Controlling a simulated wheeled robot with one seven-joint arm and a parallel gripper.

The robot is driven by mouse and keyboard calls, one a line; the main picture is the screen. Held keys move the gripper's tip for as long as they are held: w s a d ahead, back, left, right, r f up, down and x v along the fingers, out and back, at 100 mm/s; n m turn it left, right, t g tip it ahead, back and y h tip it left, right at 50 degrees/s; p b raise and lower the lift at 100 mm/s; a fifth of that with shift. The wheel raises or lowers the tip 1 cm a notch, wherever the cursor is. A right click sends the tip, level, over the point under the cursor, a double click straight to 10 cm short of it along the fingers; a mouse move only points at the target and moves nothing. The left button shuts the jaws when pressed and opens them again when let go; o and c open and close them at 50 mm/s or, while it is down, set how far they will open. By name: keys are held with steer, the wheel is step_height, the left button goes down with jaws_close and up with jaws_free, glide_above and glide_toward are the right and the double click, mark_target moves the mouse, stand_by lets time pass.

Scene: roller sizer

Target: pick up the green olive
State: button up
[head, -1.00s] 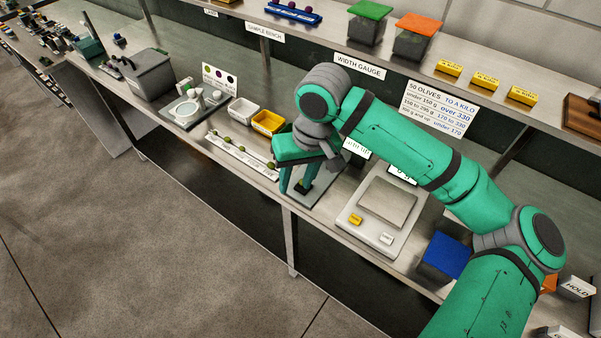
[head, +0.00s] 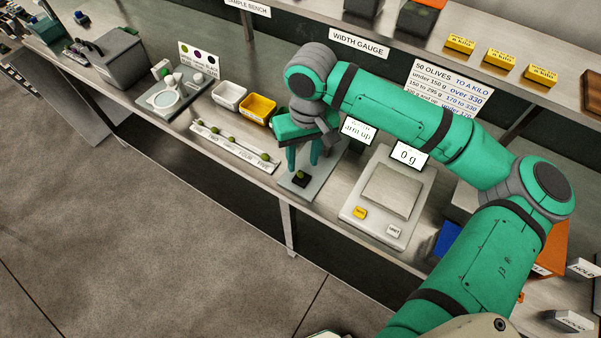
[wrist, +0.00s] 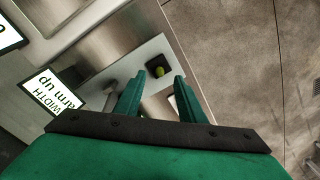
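A small green olive (wrist: 160,71) sits in a black square holder (wrist: 152,66) on the pale plate of the width gauge (wrist: 128,72). In the head view the black holder (head: 300,179) is near the plate's front end, with the olive small on it. My gripper (wrist: 159,82) is open and empty in the wrist view, and its fingers point towards the olive with a gap left between. In the head view my gripper (head: 303,170) hangs over the plate, just behind and above the holder.
A scale (head: 391,193) reading 0 g stands to the right. A small sign (head: 358,130) reads "arm up". A white strip (head: 235,148) with several olives lies left, with white (head: 229,95) and yellow (head: 258,109) bins behind.

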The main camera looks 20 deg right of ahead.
mark_target(301, 173)
steer(key=shift+w+a+f, duration=0.1)
steer(key=shift+w+f, duration=0.05)
steer(key=shift+f, duration=1.2)
steer(key=shift+w+a+f, duration=0.1)
steer(key=shift+f, duration=1.2)
steer(key=c, duration=0.8)
